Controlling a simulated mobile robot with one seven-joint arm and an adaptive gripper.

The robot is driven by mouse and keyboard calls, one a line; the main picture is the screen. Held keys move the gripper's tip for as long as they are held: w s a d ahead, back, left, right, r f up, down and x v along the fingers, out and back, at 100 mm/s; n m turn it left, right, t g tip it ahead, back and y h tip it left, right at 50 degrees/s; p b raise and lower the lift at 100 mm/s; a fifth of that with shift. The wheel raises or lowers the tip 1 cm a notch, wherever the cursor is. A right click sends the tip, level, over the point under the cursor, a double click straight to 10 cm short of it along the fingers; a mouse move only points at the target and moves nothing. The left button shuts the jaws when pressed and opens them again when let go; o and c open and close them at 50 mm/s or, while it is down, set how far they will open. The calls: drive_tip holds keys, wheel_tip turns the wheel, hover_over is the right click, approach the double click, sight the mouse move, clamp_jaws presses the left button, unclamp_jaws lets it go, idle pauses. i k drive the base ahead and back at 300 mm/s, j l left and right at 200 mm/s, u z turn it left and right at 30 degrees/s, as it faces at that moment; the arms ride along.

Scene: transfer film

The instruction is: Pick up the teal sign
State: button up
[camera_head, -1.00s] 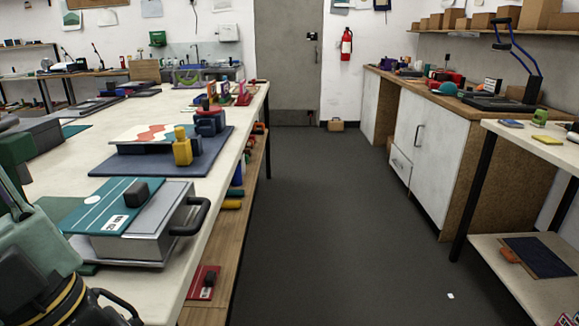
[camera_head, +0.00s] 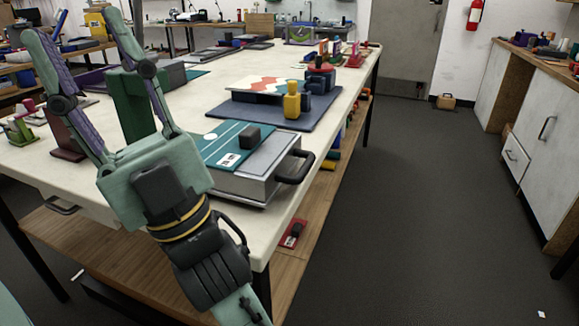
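A flat teal panel (camera_head: 222,144) with a white circle, white lines and a small white label is the teal sign-like thing I see. It lies on top of a silver-grey case (camera_head: 255,178) near the table's right edge. A small dark block (camera_head: 250,138) sits on the panel. My gripper (camera_head: 72,24) is open and empty, with its two fingers wide apart and pointing up in the picture. It is to the left of the panel and nearer to me. My gripper's body covers the panel's left part.
The white worktable (camera_head: 60,152) has a wooden shelf (camera_head: 150,255) below. A dark green upright block (camera_head: 130,105) stands behind my gripper. A blue mat (camera_head: 262,117) with a yellow bottle-like piece (camera_head: 291,101) lies beyond the case.

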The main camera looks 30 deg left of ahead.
sight(227, 146)
drive_tip(key=k+j, duration=0.15)
drive_tip(key=j, duration=0.25)
drive_tip(key=k+j, duration=0.1)
drive_tip(key=j, duration=0.25)
drive_tip(key=k+j, duration=0.15)
drive_tip(key=j, duration=0.25)
drive_tip(key=k+j+z, duration=0.1)
drive_tip(key=j, duration=0.25)
drive_tip(key=k+j, duration=0.2)
drive_tip(key=j, duration=0.15)
drive_tip(key=k+j, duration=0.15)
drive_tip(key=j, duration=0.25)
drive_tip(key=i+j, duration=0.1)
drive_tip(key=i, duration=0.75)
